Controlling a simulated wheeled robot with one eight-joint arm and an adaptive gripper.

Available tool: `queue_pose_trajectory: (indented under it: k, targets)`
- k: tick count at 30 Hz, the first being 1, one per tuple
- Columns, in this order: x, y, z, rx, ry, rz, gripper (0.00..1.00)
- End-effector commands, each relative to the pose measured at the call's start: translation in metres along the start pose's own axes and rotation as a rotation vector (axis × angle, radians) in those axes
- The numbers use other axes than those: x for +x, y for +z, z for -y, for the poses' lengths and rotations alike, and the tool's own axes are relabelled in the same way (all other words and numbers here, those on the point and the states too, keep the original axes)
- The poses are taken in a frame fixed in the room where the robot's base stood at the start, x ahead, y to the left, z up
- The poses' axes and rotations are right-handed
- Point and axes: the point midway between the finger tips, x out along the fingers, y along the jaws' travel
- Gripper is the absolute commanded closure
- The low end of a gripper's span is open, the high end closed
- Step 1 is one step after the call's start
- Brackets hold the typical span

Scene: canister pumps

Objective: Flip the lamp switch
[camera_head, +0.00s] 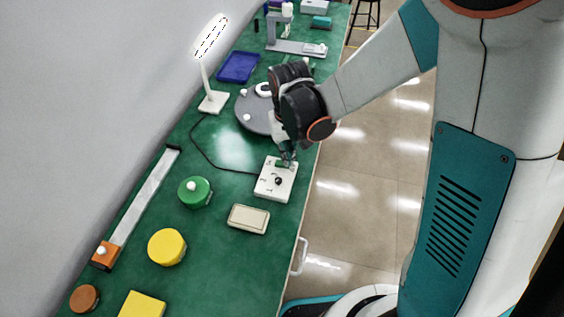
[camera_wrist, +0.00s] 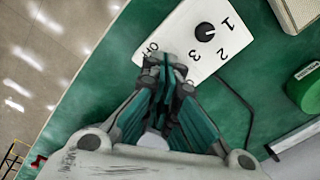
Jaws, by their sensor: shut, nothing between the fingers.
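The lamp switch is a white box (camera_head: 267,190) on the green table, with a black round knob (camera_head: 278,181). In the wrist view the box (camera_wrist: 186,55) shows a black knob (camera_wrist: 205,32) with marks 1, 2, 3 and OFF around it. Which mark the knob points to is hard to tell. The white desk lamp (camera_head: 206,80) stands farther back by the wall; its head looks bright, and a pale bright patch lies on the table. My gripper (camera_head: 286,163) is shut and empty over the box's far edge. In the wrist view its fingertips (camera_wrist: 168,62) are near the OFF mark, beside the knob.
A dark cable runs from the lamp to the box. A grey round plate (camera_head: 252,113) is beyond my gripper. A beige box (camera_head: 249,219), a green canister (camera_head: 195,192) and a yellow canister (camera_head: 167,247) stand nearer. The table's right edge is close to the switch box.

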Motion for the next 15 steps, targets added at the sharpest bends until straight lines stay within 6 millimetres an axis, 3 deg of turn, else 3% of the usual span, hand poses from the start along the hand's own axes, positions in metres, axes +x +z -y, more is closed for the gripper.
queue_pose_trajectory:
  k: [15]
  targets:
    - [0.0077, 0.0000, 0.0000, 0.000, 0.000, 0.000, 1.00]
